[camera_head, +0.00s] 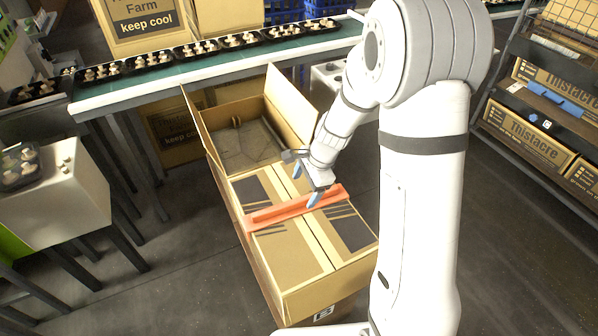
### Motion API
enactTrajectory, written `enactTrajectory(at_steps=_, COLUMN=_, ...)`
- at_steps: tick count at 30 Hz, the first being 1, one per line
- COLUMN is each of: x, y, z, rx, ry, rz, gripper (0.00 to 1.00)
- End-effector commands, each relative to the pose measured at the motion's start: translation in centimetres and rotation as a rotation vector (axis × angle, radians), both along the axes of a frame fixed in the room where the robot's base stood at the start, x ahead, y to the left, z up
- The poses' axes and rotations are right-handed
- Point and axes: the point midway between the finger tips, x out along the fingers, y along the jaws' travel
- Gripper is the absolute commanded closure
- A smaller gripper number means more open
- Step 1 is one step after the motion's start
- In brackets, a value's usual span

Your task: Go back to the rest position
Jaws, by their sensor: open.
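My gripper (305,183) has two blue-tipped fingers spread apart, with nothing seen between them. It hangs over the cardboard boxes, close to the orange-red bar (295,208); I cannot tell whether it touches the bar. The bar lies across the top of a closed cardboard box (290,256) with dark printed panels. Behind it, an open cardboard box (196,118) has its flaps raised and a dark interior. My white arm rises at right of centre and hides part of the floor and the conveyor.
A green conveyor (235,55) carries black trays of mushrooms (200,48) across the back. A white machine (60,195) with a mushroom tray (20,167) stands at left. A shelf rack (545,95) with labelled boxes stands at right. Floor is clear between the boxes and both sides.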

Motion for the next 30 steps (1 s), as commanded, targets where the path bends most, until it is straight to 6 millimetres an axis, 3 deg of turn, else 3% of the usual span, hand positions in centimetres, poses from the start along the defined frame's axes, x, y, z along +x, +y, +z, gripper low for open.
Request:
enactTrajectory(at_steps=6, x=0.0, y=-0.1, z=0.5, rx=0.000, ry=-0.004, rz=0.004, gripper=0.22)
enactTrajectory(at_steps=10, x=-0.6, y=-0.4, z=2.5, rx=-0.010, ry=-0.027, rz=0.054, gripper=0.22)
enactTrajectory(at_steps=14, x=-2.2, y=-1.2, z=6.5, rx=-0.036, ry=-0.076, rz=0.178, gripper=0.22)
enactTrajectory(at_steps=21, x=-6.8, y=-3.2, z=14.2, rx=-0.122, ry=-0.175, rz=0.472, gripper=0.22)
enactTrajectory(at_steps=30, x=-13.4, y=-6.1, z=21.7, rx=-0.261, ry=-0.262, rz=0.821, gripper=0.22)
